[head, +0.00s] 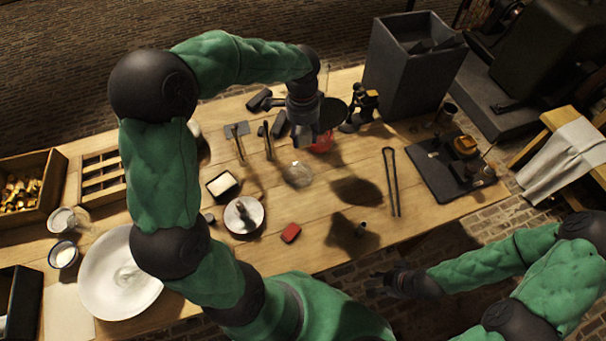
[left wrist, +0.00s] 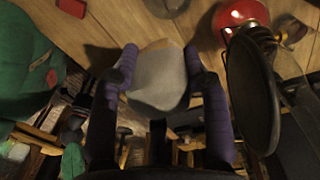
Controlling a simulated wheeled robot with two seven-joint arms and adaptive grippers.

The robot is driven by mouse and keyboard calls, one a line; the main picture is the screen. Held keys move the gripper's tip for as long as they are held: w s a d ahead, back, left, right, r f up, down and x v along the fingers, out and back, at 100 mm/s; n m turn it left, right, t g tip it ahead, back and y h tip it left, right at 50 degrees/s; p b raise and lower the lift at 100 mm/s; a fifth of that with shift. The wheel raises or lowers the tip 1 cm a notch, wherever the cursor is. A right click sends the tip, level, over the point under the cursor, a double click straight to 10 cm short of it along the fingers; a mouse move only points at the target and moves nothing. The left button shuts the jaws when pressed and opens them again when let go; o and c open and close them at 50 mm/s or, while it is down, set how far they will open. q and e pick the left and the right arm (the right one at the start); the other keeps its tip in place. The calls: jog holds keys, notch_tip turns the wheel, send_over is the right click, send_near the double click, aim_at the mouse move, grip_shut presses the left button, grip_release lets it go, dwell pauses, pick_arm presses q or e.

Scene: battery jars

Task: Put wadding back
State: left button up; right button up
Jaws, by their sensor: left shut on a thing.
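My left gripper (head: 303,138) hangs over the back middle of the table, fingers down. In the left wrist view its purple fingers (left wrist: 158,85) are shut on a pale grey, soft-looking pad (left wrist: 158,75), seemingly the wadding, with a tan upper edge. The pad is hidden behind the gripper in the head view. A clear glass item (head: 297,174), perhaps a jar, stands on the table in front of the gripper. A red rounded object (head: 321,143) is close by on the right. My right gripper (head: 384,283) is off the table's front edge; its fingers are too dark to read.
A dark round disc (head: 333,113) stands close right of the left gripper. Tongs (head: 391,180) and a black board (head: 450,170) lie further right.

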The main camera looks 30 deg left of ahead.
pick_arm(q)
jog(key=shift+w+a+f+b, duration=0.1)
jog(key=shift+w+f+b, duration=0.1)
jog(key=shift+f, duration=0.2)
jog(key=shift+w+a+f+b, duration=0.1)
jog(key=shift+f+b, duration=0.1)
jog(key=shift+f, duration=0.2)
notch_tip(320, 180, down, 18)
jog(key=b, duration=0.5)
jog(key=shift+r, duration=0.2)
jog(key=shift+f, duration=0.15)
jog(key=o, duration=1.2)
notch_tip(320, 180, up, 12)
jog(key=p, duration=0.3)
jog(key=shift+w+a+p, duration=0.15)
jog(key=shift+p, duration=0.2)
jog(key=shift+r, duration=0.2)
